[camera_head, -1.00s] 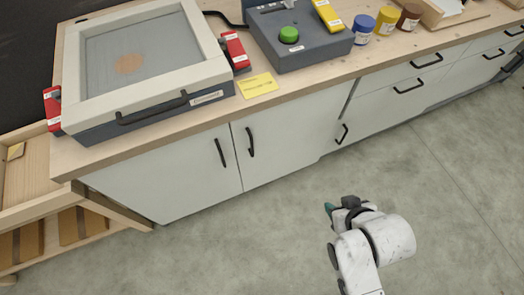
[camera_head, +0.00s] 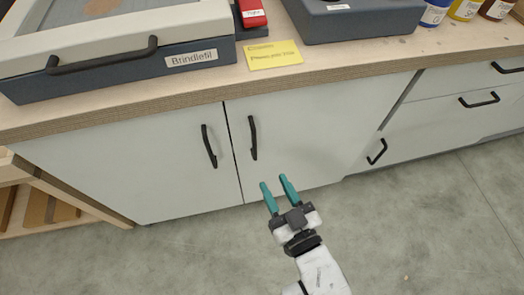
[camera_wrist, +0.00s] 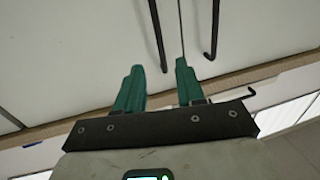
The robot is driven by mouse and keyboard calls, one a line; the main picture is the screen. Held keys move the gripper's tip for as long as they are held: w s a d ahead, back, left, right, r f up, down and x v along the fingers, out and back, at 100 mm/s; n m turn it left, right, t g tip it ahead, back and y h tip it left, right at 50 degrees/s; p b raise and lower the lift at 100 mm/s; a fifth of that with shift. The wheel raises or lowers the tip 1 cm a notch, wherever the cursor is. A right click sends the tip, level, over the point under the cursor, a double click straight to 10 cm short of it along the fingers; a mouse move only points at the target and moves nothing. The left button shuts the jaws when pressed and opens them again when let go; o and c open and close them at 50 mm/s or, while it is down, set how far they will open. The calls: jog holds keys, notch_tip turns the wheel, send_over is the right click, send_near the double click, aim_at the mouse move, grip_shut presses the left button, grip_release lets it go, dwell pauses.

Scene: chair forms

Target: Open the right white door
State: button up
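The right white door (camera_head: 315,125) is shut in the cabinet under the counter. Its dark vertical handle (camera_head: 253,138) is near its left edge. The left white door (camera_head: 110,160) beside it is also shut, with its own dark handle (camera_head: 209,147). My gripper (camera_head: 275,182) has two teal fingers set apart with nothing between them. In the head view it shows just below and right of the right door's handle, apart from it. In the wrist view the open fingers (camera_wrist: 159,67) point towards white panels with two dark handles; which handle is which is unclear there.
The wooden counter (camera_head: 130,112) overhangs the doors. It bears a framed case (camera_head: 120,60), a yellow note (camera_head: 273,55), a blue-grey box (camera_head: 365,20) and jars. Drawers with dark handles (camera_head: 479,100) are at the right. The grey floor (camera_head: 420,230) in front is clear.

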aim_at(255, 147)
jog(key=shift+b+x, duration=1.55)
jog(key=shift+x, duration=3.85)
jog(key=shift+c, duration=0.3)
grip_shut()
